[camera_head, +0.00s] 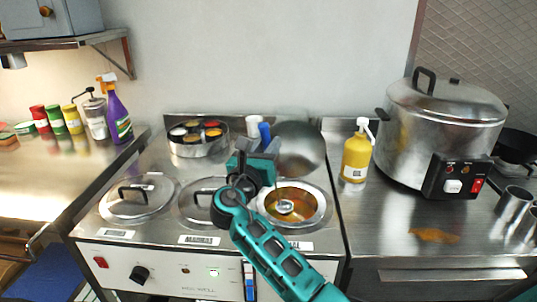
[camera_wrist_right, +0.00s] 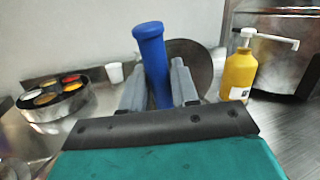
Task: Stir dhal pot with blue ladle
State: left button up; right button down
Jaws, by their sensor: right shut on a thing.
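The dhal pot (camera_head: 318,218) is a round metal pot sunk in the right part of the steel cooktop, with orange-brown dhal (camera_head: 290,194) inside. My right gripper (camera_head: 262,145) is above and just left behind this pot, shut on the blue ladle (camera_head: 265,131). In the right wrist view, the blue handle (camera_wrist_right: 152,65) stands up between the two grey fingers (camera_wrist_right: 160,88). The ladle's metal bowl (camera_head: 285,206) shows in the dhal. Part of the ladle's shaft is hidden by my gripper. My left gripper is not in view.
Two lidded pots, the left (camera_head: 138,197) and the middle (camera_head: 200,203), sit beside the dhal pot. A round spice tin (camera_head: 197,149) and a white cup (camera_head: 253,126) stand behind. A yellow pump bottle (camera_head: 356,155) and a large steel cooker (camera_head: 440,115) stand right.

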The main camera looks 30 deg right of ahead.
aim_at(262, 126)
jog(key=shift+a+r, duration=0.2)
jog(key=shift+r, duration=0.7)
jog(key=shift+a+r, duration=0.15)
jog(key=shift+r, duration=0.75)
jog(key=shift+a+r, duration=0.2)
jog(key=shift+r, duration=0.7)
jog(key=shift+r, duration=2.5)
